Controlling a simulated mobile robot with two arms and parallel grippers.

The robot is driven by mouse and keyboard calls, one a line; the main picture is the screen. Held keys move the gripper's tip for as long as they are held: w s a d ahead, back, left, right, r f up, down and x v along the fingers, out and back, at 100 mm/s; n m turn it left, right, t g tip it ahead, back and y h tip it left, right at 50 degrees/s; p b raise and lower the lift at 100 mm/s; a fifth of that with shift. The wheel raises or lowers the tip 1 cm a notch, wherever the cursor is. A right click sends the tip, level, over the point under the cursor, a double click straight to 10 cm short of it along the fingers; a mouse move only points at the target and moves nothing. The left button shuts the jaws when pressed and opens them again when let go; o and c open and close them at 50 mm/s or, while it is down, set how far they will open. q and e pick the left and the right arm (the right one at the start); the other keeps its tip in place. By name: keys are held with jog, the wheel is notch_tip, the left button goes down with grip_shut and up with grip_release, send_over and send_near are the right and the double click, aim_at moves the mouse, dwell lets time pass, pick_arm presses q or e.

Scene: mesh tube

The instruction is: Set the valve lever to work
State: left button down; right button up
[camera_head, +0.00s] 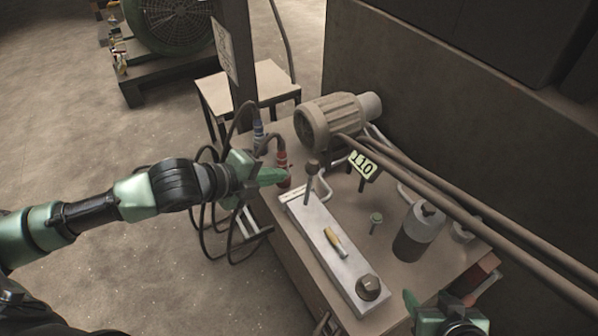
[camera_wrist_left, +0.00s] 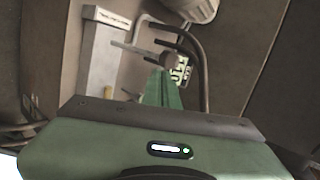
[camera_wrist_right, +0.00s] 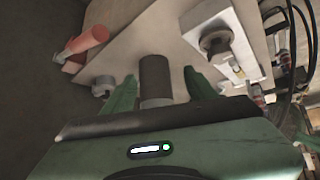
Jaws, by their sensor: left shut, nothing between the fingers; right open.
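A lever with a round brown knob (camera_head: 312,167) stands up from the far end of a long pale plate (camera_head: 318,236) on the bench. A small yellow-handled piece (camera_head: 336,241) lies along the middle of the plate, and a dark round knob (camera_head: 368,288) sits at its near end. My left gripper (camera_head: 283,175) is shut and empty, just left of the lever knob. In the left wrist view the round knob (camera_wrist_left: 168,60) shows just beyond the closed fingertips (camera_wrist_left: 165,82); I cannot tell whether they touch. My right gripper (camera_wrist_right: 160,88) is open and empty at the bench's near right.
A grey motor (camera_head: 335,118) and a "110" sign (camera_head: 362,165) stand behind the lever. A grey-and-black cylinder (camera_head: 418,232) stands at the right. Thick pipes (camera_head: 470,218) cross above the bench's right side. Red and blue cable plugs (camera_head: 282,165) are beside my left gripper.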

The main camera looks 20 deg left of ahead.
aim_at(315, 165)
pick_arm(q)
jog(key=x, duration=0.2)
jog(key=b+x, duration=0.1)
jog(key=x, duration=0.2)
jog(key=b+x, duration=0.1)
jog(key=x, duration=0.1)
jog(key=shift+w+d+r, duration=0.2)
jog(key=shift+w+r, duration=0.05)
jog(key=shift+w, duration=0.05)
jog(key=shift+w+d, duration=0.15)
jog(key=shift+w, duration=0.1)
pick_arm(e)
jog(key=w+a+r+t+y, duration=0.1)
jog(key=w+a+r+t, duration=0.2)
jog(key=w+r+t, duration=0.3)
notch_tip(315, 165, up, 3)
jog(key=shift+w+f+y, duration=0.1)
jog(key=shift+w+y, duration=0.3)
jog(key=shift+w, duration=0.3)
